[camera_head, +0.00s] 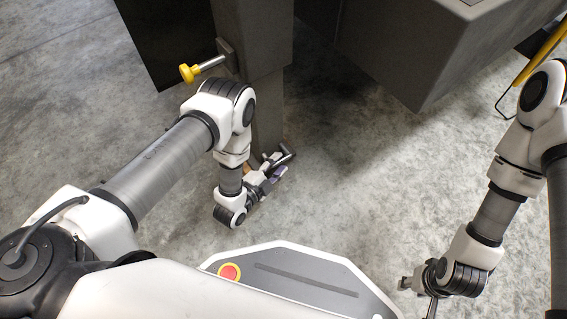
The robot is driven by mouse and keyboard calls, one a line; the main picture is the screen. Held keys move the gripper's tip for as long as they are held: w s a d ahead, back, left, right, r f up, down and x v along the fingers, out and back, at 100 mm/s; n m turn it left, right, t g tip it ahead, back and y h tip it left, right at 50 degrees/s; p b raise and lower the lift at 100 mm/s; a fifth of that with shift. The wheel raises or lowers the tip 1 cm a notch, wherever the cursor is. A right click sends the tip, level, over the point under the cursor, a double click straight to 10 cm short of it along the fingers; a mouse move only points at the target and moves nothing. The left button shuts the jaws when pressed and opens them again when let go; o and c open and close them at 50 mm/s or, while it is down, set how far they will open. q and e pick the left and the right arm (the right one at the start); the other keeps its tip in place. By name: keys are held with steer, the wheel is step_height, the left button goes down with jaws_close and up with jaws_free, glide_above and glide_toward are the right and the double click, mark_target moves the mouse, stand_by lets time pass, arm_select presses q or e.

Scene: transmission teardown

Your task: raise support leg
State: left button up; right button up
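The support leg is a grey square post. Its wide outer sleeve (250,35) carries a yellow-knobbed pin (190,72) on its left side. A narrower inner post (268,120) runs down from the sleeve toward the floor. My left gripper (276,170) is low, at the lower end of the inner post.
A large dark grey box-like body (430,50) overhangs at the top right. A dark panel (165,40) hangs left of the leg. A yellow frame (540,52) stands at the far right. The concrete floor (360,180) between my arms is clear.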

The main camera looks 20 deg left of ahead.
arm_select(q)
steer(key=shift+w+d+f+b, duration=0.3)
steer(key=shift+w+f, duration=0.15)
steer(key=shift+w, duration=0.3)
steer(key=shift+w+d, duration=0.15)
steer(key=shift+w, duration=0.4)
steer(key=shift+r, duration=0.15)
jaws_close()
arm_select(e)
steer(key=shift+w+f, duration=0.25)
steer(key=shift+f, duration=0.6)
